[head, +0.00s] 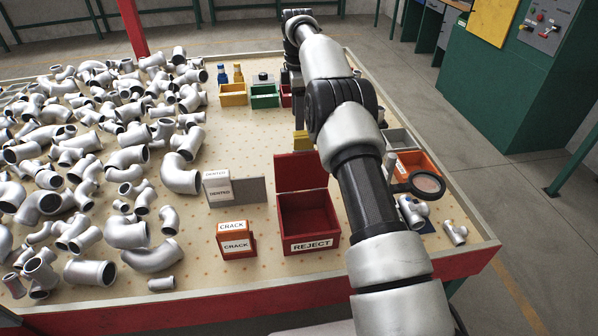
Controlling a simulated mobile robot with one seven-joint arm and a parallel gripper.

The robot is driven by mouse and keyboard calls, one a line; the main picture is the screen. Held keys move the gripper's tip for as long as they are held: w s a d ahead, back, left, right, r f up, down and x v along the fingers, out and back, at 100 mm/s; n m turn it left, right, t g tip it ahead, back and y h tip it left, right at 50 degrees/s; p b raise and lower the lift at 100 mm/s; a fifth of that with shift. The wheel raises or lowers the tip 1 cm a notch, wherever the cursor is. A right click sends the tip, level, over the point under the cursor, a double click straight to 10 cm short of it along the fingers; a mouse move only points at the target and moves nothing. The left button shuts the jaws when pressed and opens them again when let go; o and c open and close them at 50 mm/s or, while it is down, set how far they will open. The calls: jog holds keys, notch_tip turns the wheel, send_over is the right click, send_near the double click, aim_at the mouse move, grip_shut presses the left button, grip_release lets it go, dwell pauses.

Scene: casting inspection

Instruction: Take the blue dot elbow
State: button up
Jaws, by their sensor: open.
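Many silvery pipe fittings lie heaped on the left half of the table, several of them elbows. One large elbow (181,175) lies at the right edge of the heap, and another elbow (152,257) lies near the front. I cannot make out a blue dot on any elbow at this size. My arm reaches from the bottom right over the table to the far side and bends down there. My gripper is hidden behind my own arm, so I cannot see its fingers or anything between them.
A red REJECT box (309,222) with a raised back stands front centre. A CRACK sign (236,240) and DENTED sign (217,187) stand beside it. Yellow (233,95) and green (264,97) bins are behind. A magnifier (427,184) is right. Bare tabletop (235,145) lies mid-table.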

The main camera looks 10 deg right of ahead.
jog(key=shift+n, duration=0.3)
notch_tip(320, 180, down, 14)
jog(key=b, duration=0.3)
jog(key=shift+w+f+b, duration=0.15)
jog(key=shift+b, duration=0.15)
jog(key=shift+d+f, duration=0.15)
jog(key=shift+f, duration=1.35)
jog(key=shift+d+f, duration=0.15)
jog(key=shift+f, duration=1.35)
jog(key=shift+r, duration=0.1)
grip_shut()
